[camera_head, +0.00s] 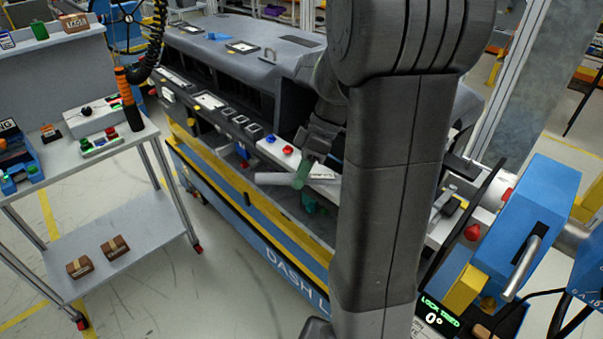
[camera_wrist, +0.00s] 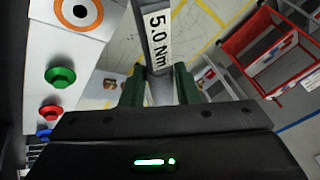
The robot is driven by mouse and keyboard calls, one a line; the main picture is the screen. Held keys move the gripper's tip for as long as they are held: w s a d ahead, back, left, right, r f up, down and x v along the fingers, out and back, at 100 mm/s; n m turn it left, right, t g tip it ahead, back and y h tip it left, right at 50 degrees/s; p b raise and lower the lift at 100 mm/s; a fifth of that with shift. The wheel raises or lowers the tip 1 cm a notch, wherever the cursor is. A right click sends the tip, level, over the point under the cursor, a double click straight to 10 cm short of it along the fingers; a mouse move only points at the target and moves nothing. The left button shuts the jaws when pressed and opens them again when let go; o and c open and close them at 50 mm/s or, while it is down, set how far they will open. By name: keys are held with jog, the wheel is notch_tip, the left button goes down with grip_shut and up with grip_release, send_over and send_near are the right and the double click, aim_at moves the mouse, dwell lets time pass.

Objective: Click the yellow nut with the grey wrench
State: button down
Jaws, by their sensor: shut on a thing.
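The grey wrench (camera_head: 270,179) is held crosswise in my gripper (camera_head: 303,176), out in front of the dashboard module. In the wrist view its shaft with a white "5.0 Nm" label (camera_wrist: 158,38) stands between the green fingers of my gripper (camera_wrist: 160,86), which are shut on it. The wrench's far end runs out of that view at the top. A green nut (camera_wrist: 60,77), a red nut (camera_wrist: 54,112) and a blue nut (camera_wrist: 44,134) sit on a white panel left of the wrench, apart from it. I cannot make out a yellow nut in either view.
The dashboard module (camera_head: 232,50) stands behind my gripper, on a blue and yellow base (camera_head: 262,232). My arm hides much of its right side. A side table (camera_head: 110,140) is at the left. A blue machine (camera_head: 530,215) is at the right. A red rack (camera_wrist: 265,45) shows in the wrist view.

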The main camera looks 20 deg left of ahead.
jog(key=shift+w+a+m+t+y, duration=0.15)
jog(key=shift+w+m+y, duration=0.05)
jog(key=shift+w+m, duration=0.25)
jog(key=shift+w+a+m+t+y, duration=0.1)
jog(key=shift+w+m+t+y, duration=0.1)
jog(key=shift+w+m, duration=0.2)
dwell(1.7)
jog(key=shift+s+d+n, duration=0.1)
jog(key=shift+s+n, duration=0.3)
jog(key=shift+n, duration=0.05)
jog(key=shift+r, duration=0.1)
jog(key=shift+r+p, duration=2.05)
jog(key=shift+r, duration=0.95)
